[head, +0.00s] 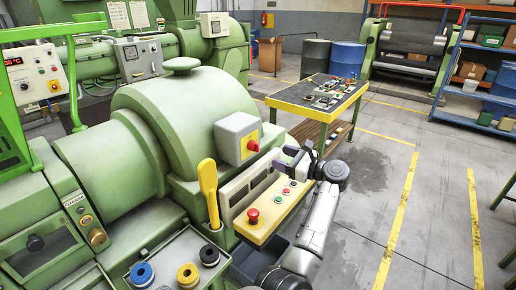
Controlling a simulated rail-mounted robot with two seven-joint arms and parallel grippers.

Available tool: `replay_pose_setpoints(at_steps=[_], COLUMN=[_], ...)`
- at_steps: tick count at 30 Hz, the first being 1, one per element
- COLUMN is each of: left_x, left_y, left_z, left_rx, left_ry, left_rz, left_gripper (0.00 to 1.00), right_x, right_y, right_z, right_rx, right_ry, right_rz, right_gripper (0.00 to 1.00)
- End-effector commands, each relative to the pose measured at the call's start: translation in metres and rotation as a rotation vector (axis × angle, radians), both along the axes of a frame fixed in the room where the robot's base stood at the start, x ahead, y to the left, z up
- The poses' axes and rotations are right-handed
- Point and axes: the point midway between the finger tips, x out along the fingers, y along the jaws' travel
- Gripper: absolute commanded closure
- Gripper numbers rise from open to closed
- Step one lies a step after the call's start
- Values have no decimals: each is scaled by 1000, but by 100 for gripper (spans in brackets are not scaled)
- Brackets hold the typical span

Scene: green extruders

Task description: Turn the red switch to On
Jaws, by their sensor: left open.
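The red switch (252,146) is a small red knob on a yellow plate, on the right face of a grey box (229,135) on the green extruder. Its On or Off setting is too small to read. My left gripper (281,159) is open and empty, just right of the switch and slightly lower in the picture. Its fingers point left toward the box and look apart from the switch. My left arm rises from the bottom, right of the yellow panel. My right gripper is not in view.
Below the switch, a yellow panel (263,227) carries a red mushroom button (252,215) and small buttons close to my arm. A yellow lever (209,190) stands left of it. A workbench (284,104) with parts stands behind. The floor to the right is open.

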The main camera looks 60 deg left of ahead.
Motion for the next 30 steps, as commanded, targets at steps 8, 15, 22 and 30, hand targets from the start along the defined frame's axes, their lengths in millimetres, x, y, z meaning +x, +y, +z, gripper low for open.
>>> replay_pose_setpoints(at_steps=[8, 15, 22, 30], left_x=[-22, -34, -39, -40], left_y=[48, 76, 88, 90], left_z=[0, 0, 0, 0], left_rx=[1, 2, 0, 0], left_ry=[3, 3, 3, 3], left_rz=[1, 1, -1, -2], left_gripper=[40, 40, 40, 40], right_x=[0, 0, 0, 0], right_y=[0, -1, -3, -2], right_z=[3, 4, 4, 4], right_rx=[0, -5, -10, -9], right_ry=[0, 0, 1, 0], right_rz=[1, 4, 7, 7], right_gripper=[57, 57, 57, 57])
